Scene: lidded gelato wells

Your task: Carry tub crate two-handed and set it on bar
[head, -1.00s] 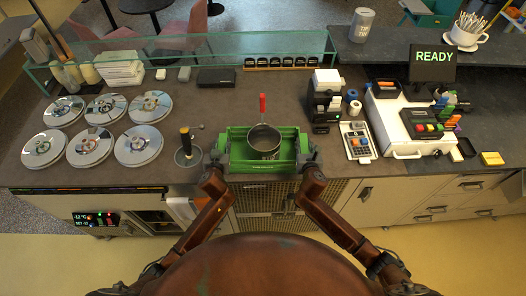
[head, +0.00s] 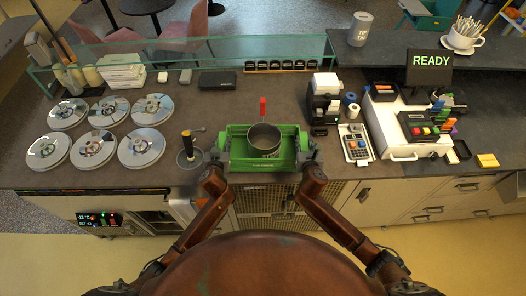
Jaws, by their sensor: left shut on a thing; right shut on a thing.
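The green tub crate (head: 238,155) is at the front edge of the dark counter, in the middle of the head view. My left gripper (head: 217,156) is shut on the crate's left end. My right gripper (head: 308,155) is shut on its right end. The crate looks level; I cannot tell whether its underside touches the counter (head: 205,105).
Several round metal well lids (head: 141,147) lie to the left. A scoop in a holder (head: 189,152) stands close to the crate's left. A black machine (head: 323,103) and a card keypad (head: 356,144) are to the right. A glass guard (head: 190,46) runs behind.

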